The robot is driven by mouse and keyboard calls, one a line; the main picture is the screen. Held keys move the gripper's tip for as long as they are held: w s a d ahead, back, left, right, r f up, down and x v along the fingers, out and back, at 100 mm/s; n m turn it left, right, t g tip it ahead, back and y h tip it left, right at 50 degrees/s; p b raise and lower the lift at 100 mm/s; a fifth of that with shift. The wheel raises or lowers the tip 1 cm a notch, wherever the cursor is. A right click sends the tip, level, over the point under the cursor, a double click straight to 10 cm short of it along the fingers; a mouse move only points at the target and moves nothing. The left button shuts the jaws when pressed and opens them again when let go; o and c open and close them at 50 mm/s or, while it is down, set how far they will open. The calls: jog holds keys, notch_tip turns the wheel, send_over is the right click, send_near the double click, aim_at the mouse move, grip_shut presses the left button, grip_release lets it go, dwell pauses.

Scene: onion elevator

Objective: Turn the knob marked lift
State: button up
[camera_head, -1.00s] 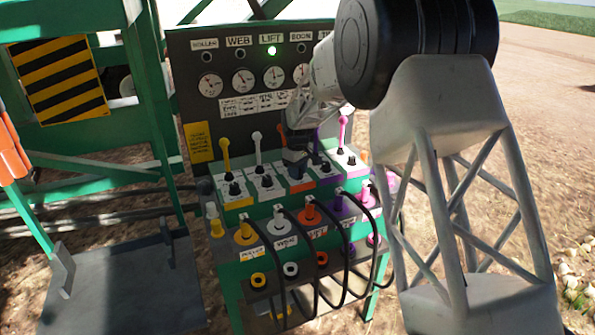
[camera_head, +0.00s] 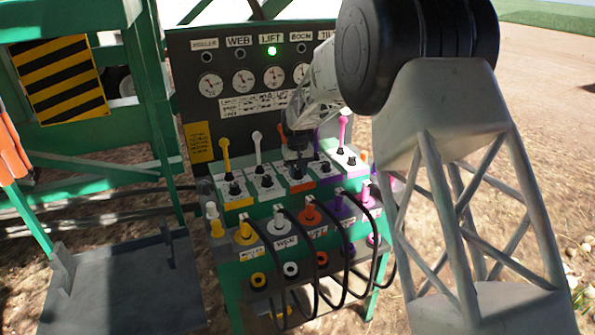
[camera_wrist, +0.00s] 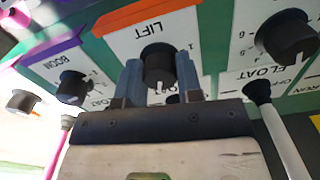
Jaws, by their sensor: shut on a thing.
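The panel plate marked LIFT (camera_wrist: 122,45) has an orange edge and a black knob (camera_wrist: 158,62) with a white pointer line, seen upside down in the wrist view. My gripper (camera_wrist: 158,78) has its two blue-grey fingers on either side of this knob, shut on it. In the head view my gripper (camera_head: 297,163) reaches down to the orange-edged section in the middle of the console, and it hides the knob there. The LIFT gauge (camera_head: 274,77) on the back board has a lit green lamp (camera_head: 271,51) above it.
The BOOM knob (camera_wrist: 72,87) and the knob above the FLOAT label (camera_wrist: 286,36) flank the gripper. Levers stand close behind, including a yellow one (camera_head: 225,154) and a white one (camera_head: 258,148). Black hoses (camera_head: 345,250) loop down the console's front.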

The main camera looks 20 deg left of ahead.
aim_at(298, 170)
jog(key=o, duration=0.9)
jog(key=shift+r, duration=0.1)
jog(key=shift+r, duration=3.8)
jog(key=shift+d, duration=0.1)
